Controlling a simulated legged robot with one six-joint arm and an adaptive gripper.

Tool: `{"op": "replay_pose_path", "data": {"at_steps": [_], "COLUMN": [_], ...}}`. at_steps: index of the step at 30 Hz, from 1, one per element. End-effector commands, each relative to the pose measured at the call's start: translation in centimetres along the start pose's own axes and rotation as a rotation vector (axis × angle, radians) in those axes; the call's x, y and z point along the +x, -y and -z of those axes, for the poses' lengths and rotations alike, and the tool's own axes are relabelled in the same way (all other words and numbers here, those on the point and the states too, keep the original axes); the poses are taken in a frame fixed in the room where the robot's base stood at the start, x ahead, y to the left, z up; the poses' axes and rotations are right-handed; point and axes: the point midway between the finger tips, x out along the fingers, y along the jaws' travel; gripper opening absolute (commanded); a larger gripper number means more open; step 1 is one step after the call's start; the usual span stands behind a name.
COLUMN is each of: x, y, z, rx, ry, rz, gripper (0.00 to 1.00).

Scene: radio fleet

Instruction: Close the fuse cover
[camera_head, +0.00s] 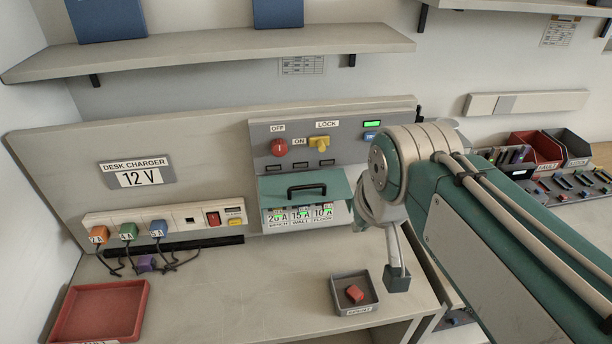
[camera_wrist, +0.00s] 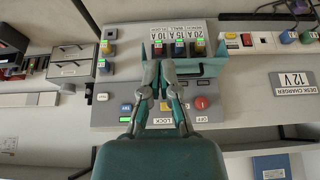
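The fuse cover (camera_head: 335,186) is a teal flap with a black handle (camera_head: 306,190). It stands raised, and the fuses with their 20 A, 15 A and 10 A labels (camera_head: 300,214) show below it. The wrist view is upside down; there the cover (camera_wrist: 205,69) lies beside the row of fuses (camera_wrist: 179,48). My gripper (camera_wrist: 158,66) has its two fingers a little apart, over the cover's left end in that view. Nothing shows between the tips, and I cannot tell whether they touch the cover. In the head view my arm hides most of the gripper.
Above the cover are a red OFF knob (camera_head: 279,148) and a yellow LOCK switch (camera_head: 319,144). A grey tray (camera_head: 341,296) with a red piece and a red tray (camera_head: 103,313) stand on the desk. The charger strip (camera_head: 180,216) is left. The shelf (camera_head: 210,53) overhangs above.

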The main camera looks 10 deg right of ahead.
Motion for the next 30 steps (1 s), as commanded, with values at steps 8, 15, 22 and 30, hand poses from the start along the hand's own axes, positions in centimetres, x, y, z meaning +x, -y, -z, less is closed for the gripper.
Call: {"op": "replay_pose_path", "data": {"at_steps": [8, 15, 22, 30], "x": [-1.2, -1.3, -0.6, -0.1], "y": [1.4, 2.8, 4.3, 5.1], "z": [7.1, 12.7, 17.2, 19.2], "rx": [0.001, 0.003, 0.006, 0.008], "ry": [0.055, 0.099, 0.140, 0.159], "rz": [0.005, 0.005, 0.002, 0.000], "gripper": [0.00, 0.00, 0.00, 0.00]}}
